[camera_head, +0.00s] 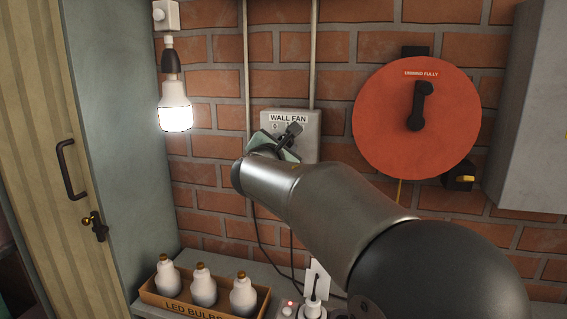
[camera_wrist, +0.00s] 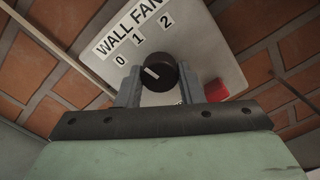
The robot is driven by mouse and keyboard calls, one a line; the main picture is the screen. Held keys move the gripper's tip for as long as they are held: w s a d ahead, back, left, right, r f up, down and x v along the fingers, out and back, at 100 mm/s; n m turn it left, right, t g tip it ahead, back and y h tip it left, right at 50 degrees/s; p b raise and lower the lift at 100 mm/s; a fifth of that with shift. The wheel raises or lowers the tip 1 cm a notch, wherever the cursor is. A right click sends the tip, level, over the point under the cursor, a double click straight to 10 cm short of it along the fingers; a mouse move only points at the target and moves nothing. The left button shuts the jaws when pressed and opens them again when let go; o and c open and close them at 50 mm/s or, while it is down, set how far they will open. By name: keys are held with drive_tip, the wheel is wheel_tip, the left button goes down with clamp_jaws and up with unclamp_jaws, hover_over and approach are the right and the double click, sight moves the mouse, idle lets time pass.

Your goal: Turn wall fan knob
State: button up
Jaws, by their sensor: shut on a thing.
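The wall fan control box (camera_head: 312,122) is a grey plate on the brick wall, with a "WALL FAN" label. Its round black knob (camera_wrist: 163,70) shows in the wrist view, below the printed 0, 1 and 2. The white mark on the knob points to the upper left, roughly toward the 0. My gripper (camera_wrist: 159,88) is shut on the knob, with one grey finger on each side of it. In the head view, my gripper (camera_head: 288,138) is at the box, and my arm hides much of the knob area.
A red block (camera_wrist: 216,90) is beside the knob. A red disc with a black handle (camera_head: 380,120) is on the wall to the right. A lit bulb (camera_head: 175,110) hangs left. A box of LED bulbs (camera_head: 178,299) and a plugged socket (camera_head: 313,308) are below.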

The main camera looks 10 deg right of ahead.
drive_tip(key=shift+f+m+b, duration=0.1)
drive_tip(key=shift+m+b, duration=0.9)
drive_tip(key=shift+b, duration=0.15)
drive_tip(key=o, duration=1)
drive_tip(key=b+v, duration=0.1)
drive_tip(key=v, duration=1.6)
drive_tip(key=shift+s+b, duration=0.25)
drive_tip(key=shift+b, duration=0.15)
